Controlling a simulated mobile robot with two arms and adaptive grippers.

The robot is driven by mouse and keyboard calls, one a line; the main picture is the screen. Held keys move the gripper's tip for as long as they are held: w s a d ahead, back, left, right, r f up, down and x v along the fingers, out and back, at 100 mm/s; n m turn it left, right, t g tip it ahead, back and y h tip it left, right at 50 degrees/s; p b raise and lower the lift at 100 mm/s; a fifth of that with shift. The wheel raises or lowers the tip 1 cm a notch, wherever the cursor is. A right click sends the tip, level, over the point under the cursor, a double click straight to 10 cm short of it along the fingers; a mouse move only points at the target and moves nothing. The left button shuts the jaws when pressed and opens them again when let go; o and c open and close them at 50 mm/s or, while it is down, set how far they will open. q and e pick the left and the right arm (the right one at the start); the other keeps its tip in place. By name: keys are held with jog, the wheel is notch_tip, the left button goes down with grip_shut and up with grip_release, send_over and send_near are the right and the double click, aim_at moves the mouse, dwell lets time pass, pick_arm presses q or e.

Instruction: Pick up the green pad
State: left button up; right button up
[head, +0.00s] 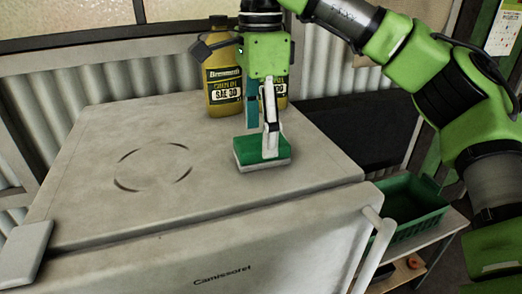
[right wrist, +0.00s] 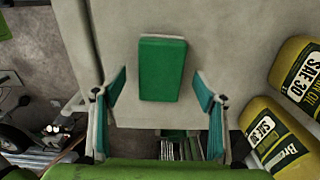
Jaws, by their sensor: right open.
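The green pad (head: 250,147) is a small block with a green top and a pale lower layer. It lies flat on the white lid (head: 210,200) of a chest appliance, and it also shows in the right wrist view (right wrist: 162,70). My right gripper (head: 261,128) points down at the pad in the head view, its near finger overlapping it. In the right wrist view the right gripper's fingers (right wrist: 158,82) are spread wide with the pad between their lines and nothing held. Whether a finger touches the pad is unclear. My left gripper is not in view.
Two yellow SAE 30 oil bottles (head: 222,93) (right wrist: 294,72) stand behind the gripper, close to it. A green crate (head: 405,222) sits on a lower bench at right. The lid is clear at left. A corrugated wall (head: 110,75) stands behind.

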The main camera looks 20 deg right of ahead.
aim_at(261, 140)
jog(key=shift+d+f+p, duration=0.2)
jog(key=shift+f+p, duration=0.1)
jog(key=shift+f, duration=0.85)
jog(key=shift+w+f, duration=0.1)
jog(key=shift+f, duration=0.25)
jog(key=shift+a+f, duration=0.1)
jog(key=c, duration=1.2)
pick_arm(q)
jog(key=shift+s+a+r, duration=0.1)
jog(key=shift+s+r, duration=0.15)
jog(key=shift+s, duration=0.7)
pick_arm(e)
jog(key=shift+c, duration=0.2)
